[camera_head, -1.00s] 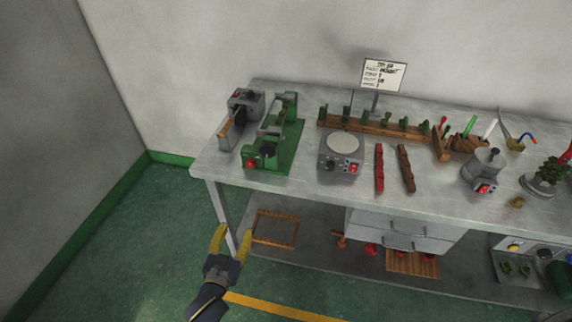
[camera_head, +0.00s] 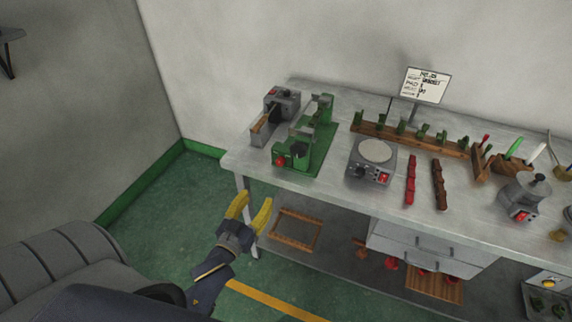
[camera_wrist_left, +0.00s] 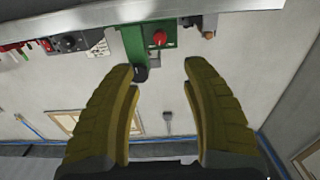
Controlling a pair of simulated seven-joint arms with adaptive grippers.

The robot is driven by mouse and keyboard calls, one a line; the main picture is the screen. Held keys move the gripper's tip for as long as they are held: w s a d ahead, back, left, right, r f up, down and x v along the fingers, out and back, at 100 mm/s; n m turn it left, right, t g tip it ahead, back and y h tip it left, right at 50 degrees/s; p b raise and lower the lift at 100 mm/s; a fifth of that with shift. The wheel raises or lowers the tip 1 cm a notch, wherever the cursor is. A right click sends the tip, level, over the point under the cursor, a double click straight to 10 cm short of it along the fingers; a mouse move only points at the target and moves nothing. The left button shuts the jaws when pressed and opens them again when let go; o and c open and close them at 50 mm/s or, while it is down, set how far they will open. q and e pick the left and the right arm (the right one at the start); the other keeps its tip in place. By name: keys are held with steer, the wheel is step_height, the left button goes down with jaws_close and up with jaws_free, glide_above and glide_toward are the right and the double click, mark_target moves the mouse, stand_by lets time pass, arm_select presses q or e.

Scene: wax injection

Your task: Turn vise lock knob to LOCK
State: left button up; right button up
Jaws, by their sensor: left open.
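The green vise (camera_head: 318,150) stands on a green base near the left end of the workbench. A red knob (camera_head: 280,161) and a black knob (camera_head: 299,151) sit on its near face. In the left wrist view, the red knob (camera_wrist_left: 160,38) and green body (camera_wrist_left: 133,42) show at the top, beyond my fingertips. My left gripper (camera_head: 253,201) is open and empty, with yellow fingers. It hangs in front of the bench's left end, apart from the vise. I cannot read any lock marking. My right gripper is not in view.
A grey machine (camera_head: 283,103) stands left of the vise. A grey hot plate (camera_head: 372,161) and red and brown strips (camera_head: 410,180) lie to the right. The metal bench top (camera_head: 322,187) has a front edge between gripper and vise. A wooden frame (camera_head: 295,230) lies on the lower shelf.

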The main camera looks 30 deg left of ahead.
mark_target(279, 164)
arm_select(q)
steer(key=w, duration=0.5)
steer(key=w+a, duration=0.1)
steer(key=w, duration=1)
steer(key=shift+w+a, duration=0.15)
steer(key=shift+a, duration=0.15)
